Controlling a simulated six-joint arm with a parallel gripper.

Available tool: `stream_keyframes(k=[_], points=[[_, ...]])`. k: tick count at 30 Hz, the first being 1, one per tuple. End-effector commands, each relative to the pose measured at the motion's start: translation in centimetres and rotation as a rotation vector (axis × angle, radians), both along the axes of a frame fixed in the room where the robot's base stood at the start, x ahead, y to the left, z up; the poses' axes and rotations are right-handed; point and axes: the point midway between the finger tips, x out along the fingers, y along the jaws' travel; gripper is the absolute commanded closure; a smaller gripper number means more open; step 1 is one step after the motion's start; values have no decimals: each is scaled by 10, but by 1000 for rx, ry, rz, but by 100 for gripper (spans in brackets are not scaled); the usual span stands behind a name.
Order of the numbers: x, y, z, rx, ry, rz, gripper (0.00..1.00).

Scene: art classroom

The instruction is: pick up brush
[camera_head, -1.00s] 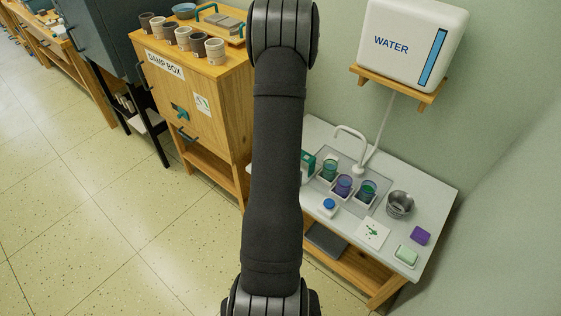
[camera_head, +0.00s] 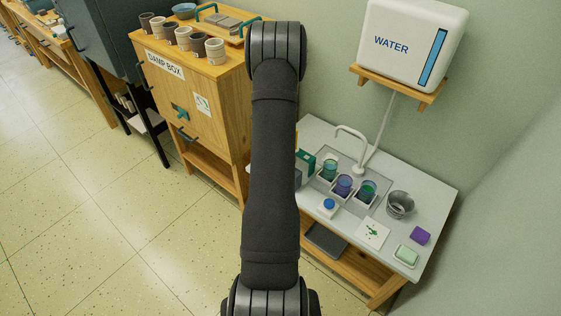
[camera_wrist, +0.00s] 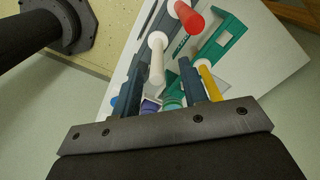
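In the wrist view, the two dark fingers of my gripper (camera_wrist: 163,85) stand apart, one on each side of a white round-ended handle (camera_wrist: 157,58). I cannot tell whether they touch it. A red handle (camera_wrist: 188,17) lies beyond, and a yellow handle (camera_wrist: 208,80) is just right of the right finger. A teal rack (camera_wrist: 225,42) is beside these handles. No bristles show, so I cannot tell which handle belongs to a brush. In the head view the teal rack (camera_head: 306,161) is partly behind my arm, and my gripper is hidden.
On the white counter (camera_head: 335,130) are several jars of coloured water (camera_head: 344,185), a metal cup (camera_head: 400,204), a blue-capped bottle (camera_head: 328,207), a purple block (camera_head: 420,236) and a green sponge (camera_head: 407,254). A tap (camera_head: 355,150) rises behind. The damp box (camera_head: 200,85) stands to the left.

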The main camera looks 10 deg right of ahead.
Motion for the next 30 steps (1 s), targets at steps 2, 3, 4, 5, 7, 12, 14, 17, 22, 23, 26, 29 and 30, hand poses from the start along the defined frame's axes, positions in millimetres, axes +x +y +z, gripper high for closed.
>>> stream_keyframes(k=[2,3,4,5,7,12,14,17,22,23,26,29,30], points=[[0,0,-3,0,0,0,60],[0,1,-5,0,0,0,60],[-1,1,-8,0,0,0,60],[-1,1,-11,0,0,0,60],[-3,2,-21,0,2,0,60],[-3,3,-46,0,0,0,60],[-3,3,-51,-1,-1,0,60],[-2,3,-53,-1,-3,0,60],[-2,3,-52,-1,-2,0,70],[-2,3,-52,-1,-2,0,76],[-2,3,-52,-1,-2,0,96],[-2,3,-52,-1,-2,0,100],[-2,3,-52,-1,-2,0,100]])
